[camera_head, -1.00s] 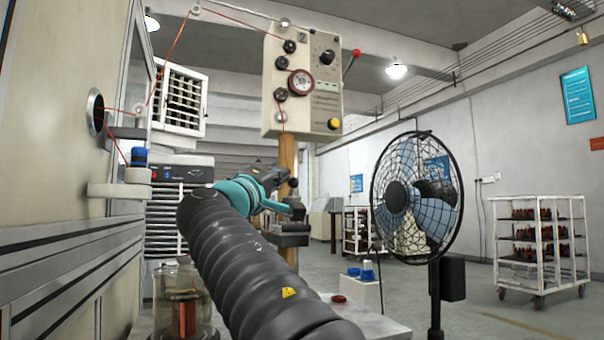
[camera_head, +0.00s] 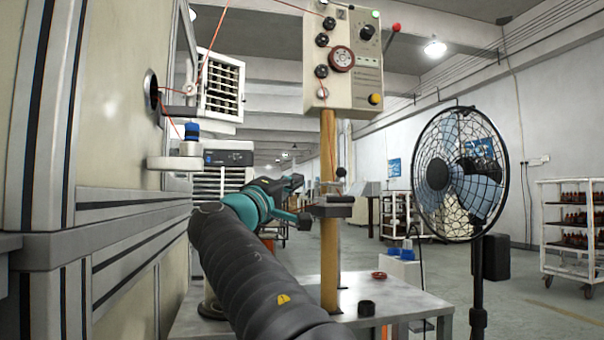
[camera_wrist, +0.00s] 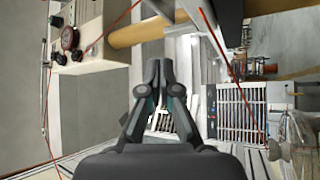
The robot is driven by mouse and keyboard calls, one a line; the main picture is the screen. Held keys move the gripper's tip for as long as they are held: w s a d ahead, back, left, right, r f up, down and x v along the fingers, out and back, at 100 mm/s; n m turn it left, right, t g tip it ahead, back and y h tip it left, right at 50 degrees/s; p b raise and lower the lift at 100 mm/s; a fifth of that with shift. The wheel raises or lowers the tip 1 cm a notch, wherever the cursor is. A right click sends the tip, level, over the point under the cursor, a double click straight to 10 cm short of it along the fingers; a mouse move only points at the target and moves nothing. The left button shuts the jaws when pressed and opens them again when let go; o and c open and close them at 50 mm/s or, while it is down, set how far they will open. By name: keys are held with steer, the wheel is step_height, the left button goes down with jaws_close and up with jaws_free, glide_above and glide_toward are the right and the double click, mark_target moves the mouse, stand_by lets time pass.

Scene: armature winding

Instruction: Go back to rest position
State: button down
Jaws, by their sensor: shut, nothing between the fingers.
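My gripper (camera_wrist: 159,72) shows in the wrist view with its two dark fingers together and nothing between them. In the head view my arm reaches up from the bottom, and the gripper (camera_head: 296,183) is small and dark beyond the teal wrist joint. It appears left of the wooden post (camera_head: 329,230). The control box (camera_head: 343,62) with knobs and a red dial sits on top of that post. It also shows in the wrist view (camera_wrist: 85,22), turned on its side.
A large cream machine (camera_head: 105,130) stands close at the left, with a ledge holding a blue-topped part (camera_head: 192,133). A table (camera_head: 400,297) carries the post. A standing fan (camera_head: 461,175) and a rack cart (camera_head: 572,240) are at the right. Thin red wires cross the wrist view.

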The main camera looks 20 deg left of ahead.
steer(key=shift+a+f, duration=0.25)
stand_by(0.4)
